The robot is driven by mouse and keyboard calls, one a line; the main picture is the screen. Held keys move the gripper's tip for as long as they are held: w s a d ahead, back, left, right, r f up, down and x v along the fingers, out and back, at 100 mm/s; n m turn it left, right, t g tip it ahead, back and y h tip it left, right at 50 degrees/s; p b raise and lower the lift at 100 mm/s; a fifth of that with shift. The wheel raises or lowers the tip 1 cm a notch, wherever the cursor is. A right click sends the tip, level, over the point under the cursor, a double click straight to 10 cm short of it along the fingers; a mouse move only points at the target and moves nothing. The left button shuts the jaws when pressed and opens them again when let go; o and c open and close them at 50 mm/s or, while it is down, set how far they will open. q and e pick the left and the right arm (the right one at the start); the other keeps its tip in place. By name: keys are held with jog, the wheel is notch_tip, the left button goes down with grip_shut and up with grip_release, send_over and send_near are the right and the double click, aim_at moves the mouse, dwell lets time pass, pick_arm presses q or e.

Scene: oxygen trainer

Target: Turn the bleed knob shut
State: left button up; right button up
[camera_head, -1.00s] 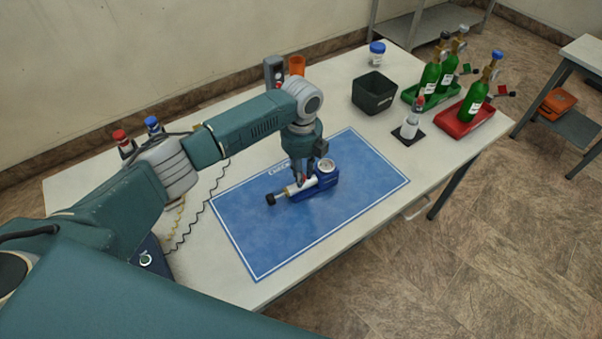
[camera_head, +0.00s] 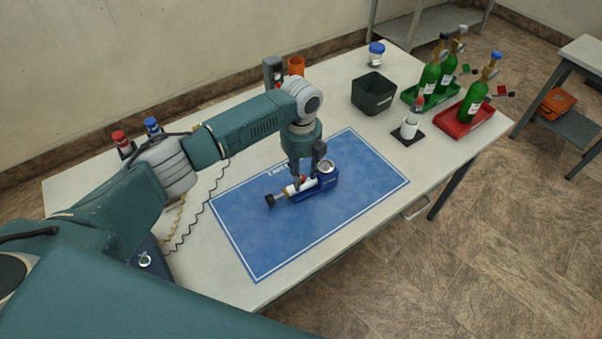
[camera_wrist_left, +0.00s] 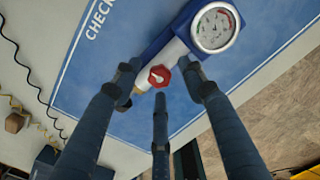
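The gauge assembly, a blue block (camera_head: 323,182) with a white barrel and a round dial (camera_head: 327,166), lies on the blue mat (camera_head: 270,240). It also shows at the top of the left wrist view (camera_wrist_left: 173,38). The red bleed knob (camera_wrist_left: 159,76) with a white mark sits on the barrel beside the dial. My left gripper (camera_head: 304,177) points down over the barrel. In the left wrist view its fingers (camera_wrist_left: 158,82) are spread around the knob, with gaps visible at the sides; contact cannot be told. My right gripper is out of view.
Coiled cables lie left of the mat. The mat's front is clear.

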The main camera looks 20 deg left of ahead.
pick_arm(q)
notch_tip(320, 180, up, 12)
dwell(0.6)
dwell(0.5)
